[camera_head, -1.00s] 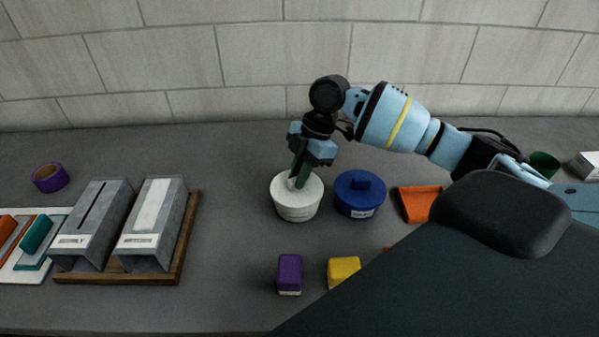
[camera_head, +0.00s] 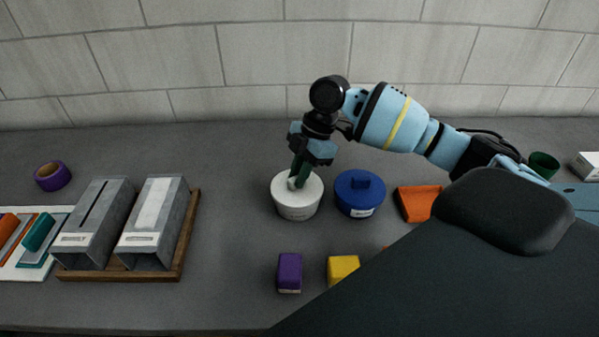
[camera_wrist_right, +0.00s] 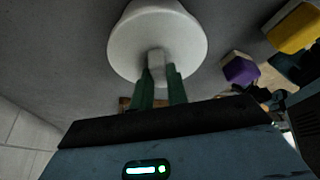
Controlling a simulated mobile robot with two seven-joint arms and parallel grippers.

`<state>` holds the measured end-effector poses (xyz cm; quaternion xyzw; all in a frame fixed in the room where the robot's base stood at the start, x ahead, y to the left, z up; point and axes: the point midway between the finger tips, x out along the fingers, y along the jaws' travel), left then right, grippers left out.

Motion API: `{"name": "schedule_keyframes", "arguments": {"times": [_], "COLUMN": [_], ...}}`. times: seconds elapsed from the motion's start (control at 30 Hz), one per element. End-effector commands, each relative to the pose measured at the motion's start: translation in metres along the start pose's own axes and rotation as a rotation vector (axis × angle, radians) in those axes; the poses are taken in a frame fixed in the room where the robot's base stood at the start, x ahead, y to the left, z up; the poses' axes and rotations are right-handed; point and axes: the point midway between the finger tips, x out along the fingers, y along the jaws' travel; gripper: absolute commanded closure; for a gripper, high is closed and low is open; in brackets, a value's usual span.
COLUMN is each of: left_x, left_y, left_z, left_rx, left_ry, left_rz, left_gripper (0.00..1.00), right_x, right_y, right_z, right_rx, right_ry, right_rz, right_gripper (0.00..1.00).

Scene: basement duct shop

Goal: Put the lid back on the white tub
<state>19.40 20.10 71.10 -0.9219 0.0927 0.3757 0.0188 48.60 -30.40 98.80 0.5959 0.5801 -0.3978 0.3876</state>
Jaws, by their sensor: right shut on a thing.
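The white tub (camera_head: 297,211) stands on the grey bench near the middle of the head view. Its white lid (camera_head: 312,188) sits on top of the tub, looking level. My right gripper (camera_head: 299,178) comes down from above with its green fingers shut on the lid's knob. In the right wrist view the round lid (camera_wrist_right: 185,45) shows large, with its knob (camera_wrist_right: 156,62) between the two fingers (camera_wrist_right: 160,85). Whether the lid is fully seated cannot be told. My left gripper is not in view.
A blue lidded tub (camera_head: 359,198) stands close on the right, with an orange tray (camera_head: 414,203) beyond it. A purple block (camera_head: 289,272) and a yellow block (camera_head: 342,268) lie in front. Two grey bins on a wooden tray (camera_head: 190,235) stand left. Bench between is clear.

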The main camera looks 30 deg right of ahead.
Motion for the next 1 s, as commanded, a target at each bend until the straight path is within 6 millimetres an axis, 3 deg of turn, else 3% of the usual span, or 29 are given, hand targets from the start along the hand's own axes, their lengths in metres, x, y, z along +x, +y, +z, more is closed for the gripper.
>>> {"name": "schedule_keyframes", "arguments": {"times": [0.2,0.23,0.4,0.6,0.8,1.0], "left_x": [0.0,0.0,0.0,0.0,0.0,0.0], "left_y": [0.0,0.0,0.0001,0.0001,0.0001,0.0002], "left_z": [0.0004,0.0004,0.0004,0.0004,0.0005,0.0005], "left_rx": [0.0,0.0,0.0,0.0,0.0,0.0], "left_ry": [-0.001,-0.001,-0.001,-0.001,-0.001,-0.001], "left_rz": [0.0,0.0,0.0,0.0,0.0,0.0], "left_gripper": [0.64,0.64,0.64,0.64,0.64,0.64], "right_x": [0.0003,0.0003,0.0002,0.0002,0.0003,0.0002], "right_y": [-0.0001,-0.0001,0.0,-0.0001,-0.0001,-0.0001], "right_z": [0.0001,0.0001,0.0002,0.0002,0.0003,0.0003], "right_rx": [0.0,0.0,0.0,0.0,0.001,0.001], "right_ry": [0.0,0.0,0.0,-0.001,-0.001,-0.001], "right_rz": [0.0,0.0,0.0,0.0,0.0,0.0], "right_gripper": [1.0,0.83,0.61,0.59,0.37,0.37]}}
